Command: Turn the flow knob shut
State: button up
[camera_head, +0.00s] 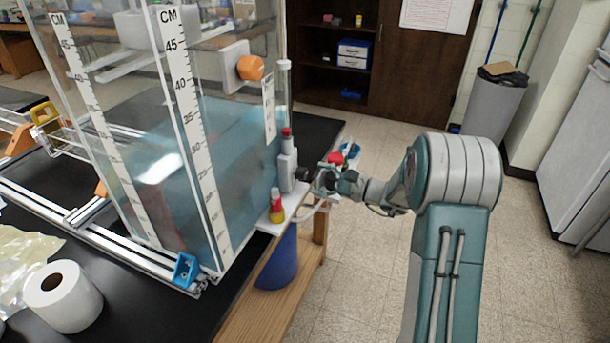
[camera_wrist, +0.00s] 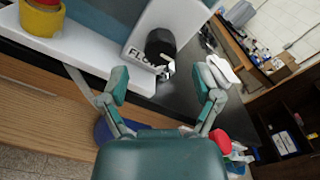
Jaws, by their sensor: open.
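The flow knob (camera_wrist: 160,44) is a black round knob on a white panel marked "FLOW", with a small metallic piece at its lower right. It shows in the wrist view at top centre, beyond my fingertips. My gripper (camera_wrist: 163,82) is open, one green finger on each side and nothing between them. The fingertips are apart from the knob and just short of it. In the head view my gripper (camera_head: 322,178) is at the right side of the water tank, close to the dark knob (camera_head: 303,174), and partly blurs with it.
The clear water tank (camera_head: 240,150) with CM scales stands on a black bench (camera_head: 120,300). A red-and-yellow bottle (camera_head: 277,208) stands near the knob; its yellow part shows in the wrist view (camera_wrist: 42,20). A blue bin (camera_head: 278,262) is below. Floor to the right is clear.

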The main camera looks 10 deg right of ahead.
jog(key=v, duration=0.7)
jog(key=shift+d+f, duration=0.1)
jog(key=s+a+r+n+g+h, duration=0.25)
jog(key=s+a+n+g, duration=0.2)
jog(key=s+a, duration=0.25)
jog(key=s+a+r+n+g+h, duration=0.2)
jog(key=s+a+r+n+g, duration=0.3)
jog(key=s, duration=0.3)
jog(key=s+d+r+n+t+h, duration=0.1)
jog(key=s+n+t+h, duration=0.3)
jog(key=s+n+h, duration=0.4)
jog(key=s+d+h, duration=0.1)
jog(key=s+h, duration=0.1)
jog(key=s, duration=0.4)
jog(key=shift+s+r, duration=0.4)
